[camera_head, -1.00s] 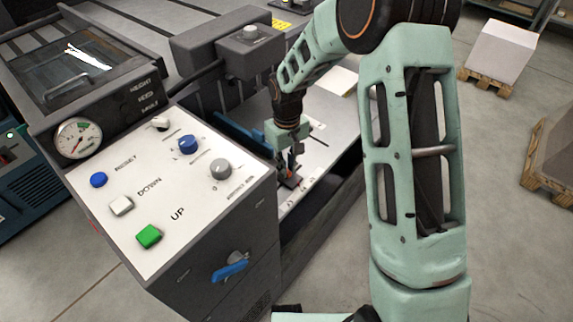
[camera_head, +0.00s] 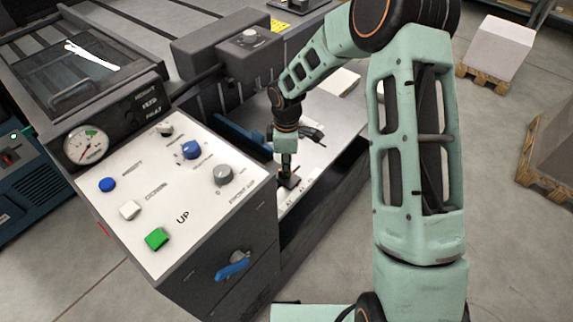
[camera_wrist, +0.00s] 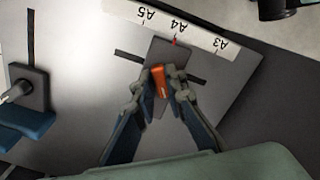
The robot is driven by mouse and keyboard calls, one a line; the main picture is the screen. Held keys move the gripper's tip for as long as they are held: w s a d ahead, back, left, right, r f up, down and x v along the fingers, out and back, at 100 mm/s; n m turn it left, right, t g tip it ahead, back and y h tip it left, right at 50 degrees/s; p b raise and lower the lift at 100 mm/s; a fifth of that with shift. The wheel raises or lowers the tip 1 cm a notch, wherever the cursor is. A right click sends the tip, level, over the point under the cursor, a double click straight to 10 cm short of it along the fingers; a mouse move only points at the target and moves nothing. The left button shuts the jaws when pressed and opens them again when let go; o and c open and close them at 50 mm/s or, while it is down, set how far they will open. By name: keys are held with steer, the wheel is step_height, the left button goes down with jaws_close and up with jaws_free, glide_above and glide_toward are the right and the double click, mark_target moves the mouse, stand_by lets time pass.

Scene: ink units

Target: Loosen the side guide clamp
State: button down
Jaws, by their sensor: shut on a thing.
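The side guide clamp is a dark grey block (camera_wrist: 172,52) with a small orange lever (camera_wrist: 160,84), lying on the pale metal table. In the wrist view its red pointer (camera_wrist: 174,41) is at the A4 mark of the white scale (camera_wrist: 205,40). My gripper (camera_wrist: 161,76) is shut on the orange lever, one fingertip on each side. In the head view my gripper (camera_head: 286,170) reaches down to the block (camera_head: 290,182) near the table's front edge; the lever is mostly hidden there.
A blue guide bar (camera_head: 238,134) lies left of my gripper, under the grey machine head (camera_head: 225,42). Another dark block with a knob (camera_wrist: 25,88) is at the wrist view's left. The white control panel (camera_head: 150,190) stands close by, left of my arm.

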steer(key=shift+n+p, duration=0.3)
steer(key=shift+n, duration=0.7)
steer(key=c, duration=2)
jaws_free()
steer(key=shift+o, duration=0.2)
step_height(320, 180, up, 12)
